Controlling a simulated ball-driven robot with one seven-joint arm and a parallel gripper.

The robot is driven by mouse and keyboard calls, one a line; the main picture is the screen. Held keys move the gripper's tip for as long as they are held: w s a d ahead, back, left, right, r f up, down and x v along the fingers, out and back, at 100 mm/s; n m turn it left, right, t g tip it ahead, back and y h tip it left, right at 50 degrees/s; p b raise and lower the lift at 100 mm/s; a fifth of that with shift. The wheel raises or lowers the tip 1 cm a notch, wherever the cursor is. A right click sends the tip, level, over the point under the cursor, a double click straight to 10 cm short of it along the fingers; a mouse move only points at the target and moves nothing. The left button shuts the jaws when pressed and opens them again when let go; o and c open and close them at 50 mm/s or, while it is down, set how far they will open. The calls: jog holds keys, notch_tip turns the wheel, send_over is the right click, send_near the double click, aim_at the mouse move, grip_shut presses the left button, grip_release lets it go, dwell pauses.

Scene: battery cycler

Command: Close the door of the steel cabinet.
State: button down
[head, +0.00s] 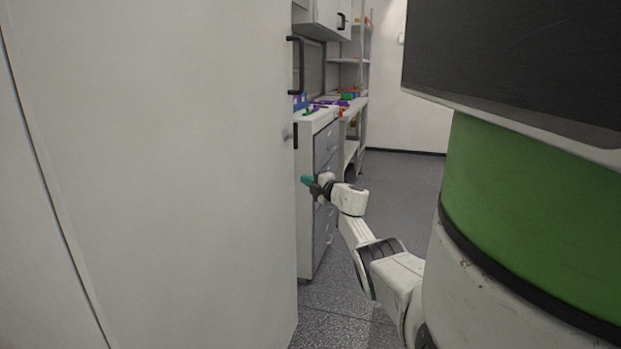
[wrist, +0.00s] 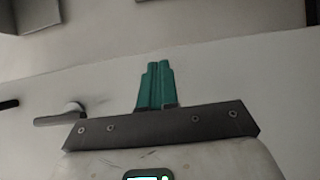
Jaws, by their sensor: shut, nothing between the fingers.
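A large pale panel, which looks like the steel cabinet door (head: 170,170), fills the left of the head view. A dark seam runs down its left side, and its right edge stands near the drawer unit. A small knob (head: 288,133) sits near that edge. I cannot tell how far the door stands open. My gripper (head: 305,180) is just right of the door's edge, its teal fingers pointing left. In the wrist view the fingers (wrist: 157,68) are shut and empty before a pale surface (wrist: 230,75), with a grey lever (wrist: 60,115) to the left. Contact is unclear.
A white drawer unit (head: 308,200) with grey fronts stands behind my gripper, with colored items on top. Shelving (head: 352,75) and a wall cabinet (head: 322,15) lie beyond. The grey floor (head: 400,190) is clear toward the back wall.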

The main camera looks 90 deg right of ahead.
jog(key=s+a+p, duration=0.2)
jog(key=s, duration=0.8)
jog(key=shift+s, duration=0.4)
jog(key=shift+f, duration=0.1)
